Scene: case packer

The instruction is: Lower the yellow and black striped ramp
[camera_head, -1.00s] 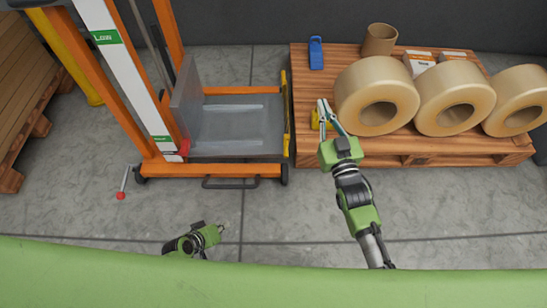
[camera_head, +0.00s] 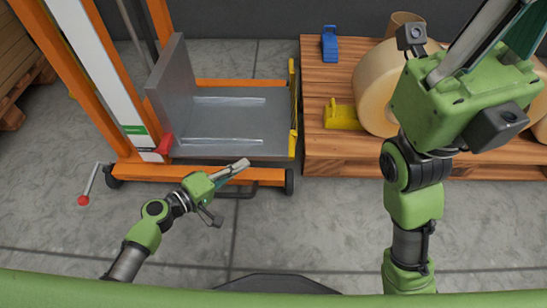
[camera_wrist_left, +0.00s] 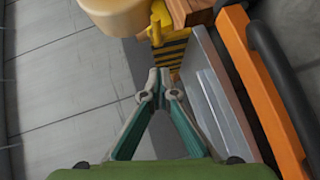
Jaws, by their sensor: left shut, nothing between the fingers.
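The yellow and black striped ramp (camera_head: 293,108) stands upright along the right edge of the grey platform (camera_head: 225,135) of the orange lift. It is seen nearly edge-on in the head view; its stripes show in the left wrist view (camera_wrist_left: 173,50), beyond the fingertips. My left gripper (camera_head: 244,163) is shut and empty, near the front edge of the platform, left of the ramp and apart from it. It also shows in the wrist view (camera_wrist_left: 160,82). My right gripper (camera_head: 510,25) is raised close to the head camera; its fingertips leave the frame.
A wooden pallet (camera_head: 318,82) right of the ramp carries large tape rolls (camera_head: 377,80), a yellow dispenser (camera_head: 341,115) and a blue dispenser (camera_head: 329,44). A red-knobbed lever (camera_head: 84,200) sticks out at the lift's left. The floor (camera_head: 290,235) in front is clear.

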